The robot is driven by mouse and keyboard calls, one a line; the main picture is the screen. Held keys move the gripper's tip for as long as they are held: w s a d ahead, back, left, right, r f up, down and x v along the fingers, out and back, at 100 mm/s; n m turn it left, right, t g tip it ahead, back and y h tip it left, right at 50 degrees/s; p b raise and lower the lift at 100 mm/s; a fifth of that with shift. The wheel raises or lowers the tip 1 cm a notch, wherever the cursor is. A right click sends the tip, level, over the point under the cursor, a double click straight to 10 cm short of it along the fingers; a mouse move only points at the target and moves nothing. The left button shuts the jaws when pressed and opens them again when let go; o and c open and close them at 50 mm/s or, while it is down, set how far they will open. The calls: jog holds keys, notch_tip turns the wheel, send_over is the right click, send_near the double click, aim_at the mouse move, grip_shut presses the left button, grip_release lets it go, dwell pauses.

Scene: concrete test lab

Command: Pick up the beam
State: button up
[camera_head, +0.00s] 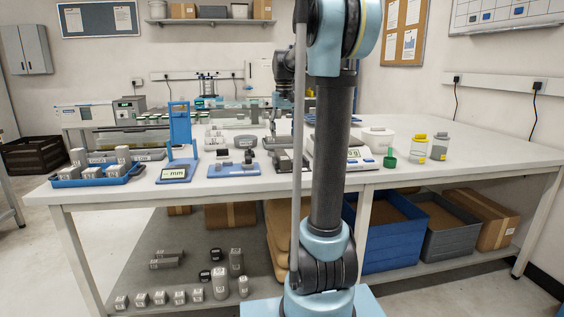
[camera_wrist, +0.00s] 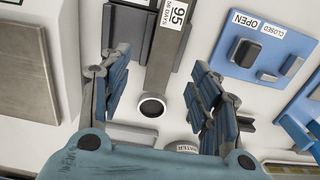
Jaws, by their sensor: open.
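A grey beam (camera_wrist: 166,62) with a white label reading "95" and "DAYS" lies in the middle of the wrist view and runs up toward its top edge. My gripper (camera_wrist: 157,68) is open, with one blue-padded finger on each side of the beam's near part. No contact between the pads and the beam shows. In the head view my arm hides part of the bench, and my gripper is small and partly hidden behind it. I cannot clearly pick out the labelled beam there.
A dark round piece (camera_wrist: 152,106) is at the beam's near end. A blue plate (camera_wrist: 262,48) labelled "OPEN" and "CLOSED" lies at right.

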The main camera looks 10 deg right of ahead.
aim_at(282, 154)
notch_tip(282, 154, down, 3)
jog(key=shift+f, duration=0.15)
jog(key=shift+a+f, duration=0.2)
jog(key=shift+f, duration=1.1)
jog(key=shift+a+f, duration=0.15)
jog(key=shift+f, duration=1.15)
grip_shut()
jog(key=shift+r, duration=0.1)
